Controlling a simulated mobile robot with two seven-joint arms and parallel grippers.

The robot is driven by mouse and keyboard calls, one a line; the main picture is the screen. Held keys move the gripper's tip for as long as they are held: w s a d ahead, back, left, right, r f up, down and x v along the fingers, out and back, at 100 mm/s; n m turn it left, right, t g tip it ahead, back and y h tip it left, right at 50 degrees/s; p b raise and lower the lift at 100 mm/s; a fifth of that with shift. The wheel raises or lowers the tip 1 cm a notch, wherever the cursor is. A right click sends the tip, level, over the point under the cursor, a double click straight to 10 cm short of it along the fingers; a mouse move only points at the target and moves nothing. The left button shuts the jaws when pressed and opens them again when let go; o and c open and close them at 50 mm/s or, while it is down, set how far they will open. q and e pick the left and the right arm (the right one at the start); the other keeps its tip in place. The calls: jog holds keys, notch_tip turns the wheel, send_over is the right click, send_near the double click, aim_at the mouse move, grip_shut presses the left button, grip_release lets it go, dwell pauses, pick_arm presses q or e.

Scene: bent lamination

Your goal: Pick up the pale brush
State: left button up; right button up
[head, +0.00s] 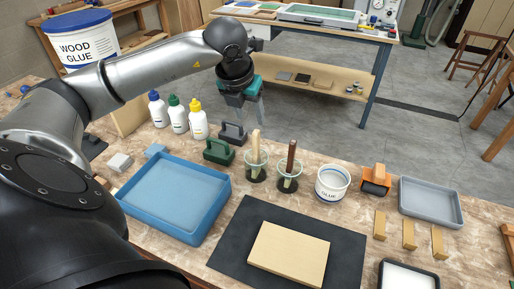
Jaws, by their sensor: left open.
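The pale brush (256,141) stands handle up, slightly tilted, in a clear cup (256,171) near the middle of the workbench. Its lower end shows only dimly through the cup. A brown brush (291,153) stands in a similar cup just to its right. My left gripper (248,113) is open and empty, with its fingers pointing down. In the picture it appears just above the pale brush's handle and apart from it; the exact distance is hard to tell. My right gripper is not in view.
Green (219,151) and dark (233,134) handled tools stand left of the cups, with several glue bottles (177,114) beyond. A glue tub (332,184) stands right. A blue tray (172,164) and a dark mat (222,262) with a tan board (289,254) lie in front.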

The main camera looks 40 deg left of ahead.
aim_at(258, 138)
pick_arm(q)
jog(key=x, duration=1.1)
jog(key=shift+w+d+f, duration=0.15)
jog(key=shift+w+f, duration=0.1)
jog(key=shift+f, duration=0.1)
jog(key=shift+c, duration=0.3)
grip_shut()
